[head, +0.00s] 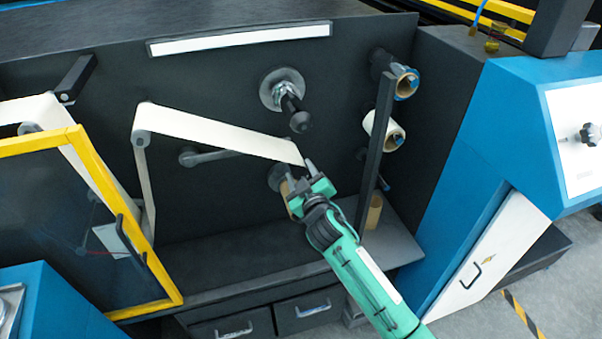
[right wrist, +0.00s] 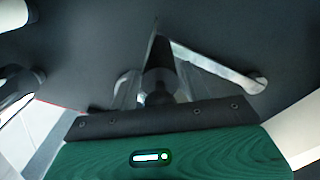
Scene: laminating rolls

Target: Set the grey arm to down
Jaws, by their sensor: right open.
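The grey arm (head: 212,156) is a slim lever on the dark machine wall in the head view, lying nearly level. Its rounded end is at the left, and its right part passes behind the pale web. A grey bar with a rounded end, which looks like this arm, also shows in the right wrist view (right wrist: 215,65). My right gripper (head: 301,177) is open just below the web's right end, to the right of the grey arm. In the right wrist view a dark cylinder (right wrist: 160,85) shows between its fingers; contact cannot be told. My left gripper is out of view.
The pale web (head: 215,130) runs from a roller down to the right. A dark knobbed shaft (head: 292,105) juts out above my gripper. A dark upright post (head: 376,150) and several roll cores stand to the right. A yellow-framed door (head: 165,270) is at the left.

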